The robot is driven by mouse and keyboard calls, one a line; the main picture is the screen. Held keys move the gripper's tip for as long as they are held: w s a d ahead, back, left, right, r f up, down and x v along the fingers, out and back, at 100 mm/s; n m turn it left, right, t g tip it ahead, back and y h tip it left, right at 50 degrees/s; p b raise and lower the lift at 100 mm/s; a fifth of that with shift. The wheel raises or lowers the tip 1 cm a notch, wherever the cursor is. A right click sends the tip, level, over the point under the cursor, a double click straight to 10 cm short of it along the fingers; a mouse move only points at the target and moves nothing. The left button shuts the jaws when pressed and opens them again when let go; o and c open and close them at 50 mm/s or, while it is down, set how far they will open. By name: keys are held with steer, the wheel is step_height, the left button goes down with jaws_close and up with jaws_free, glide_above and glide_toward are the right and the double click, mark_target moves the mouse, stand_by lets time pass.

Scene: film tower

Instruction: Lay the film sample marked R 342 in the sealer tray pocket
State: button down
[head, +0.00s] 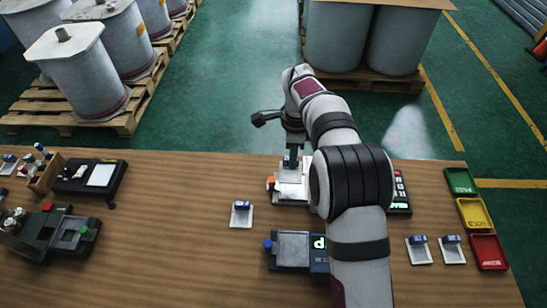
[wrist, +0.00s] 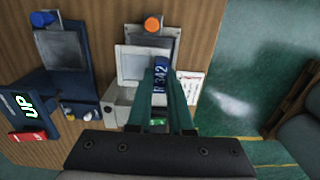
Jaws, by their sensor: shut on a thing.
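The film sample's blue tab (wrist: 160,82), marked R 342, is between the fingers of my gripper (wrist: 160,95) in the wrist view. My gripper is shut on this tab. It hangs over a light grey station with an orange knob (wrist: 152,24) and a square grey tray pocket (wrist: 145,64). The tab is at the pocket's near right side; I cannot tell whether the film touches the pocket. In the head view my gripper (head: 292,160) is above the same station (head: 290,192), partly hidden by my arm.
A dark station with a blue knob (head: 268,245) and lit display stands nearer. One other sample (head: 241,215) lies left, two more (head: 418,250) (head: 452,249) right. Green (head: 460,181), yellow (head: 474,213) and red (head: 488,251) trays line the right edge.

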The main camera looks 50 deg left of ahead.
steer(key=shift+w+d+f, duration=0.15)
steer(key=shift+w+f, duration=0.5)
steer(key=shift+f, duration=2.7)
steer(key=shift+f, duration=0.3)
steer(key=shift+c, duration=0.9)
jaws_free()
steer(key=shift+r, duration=3.5)
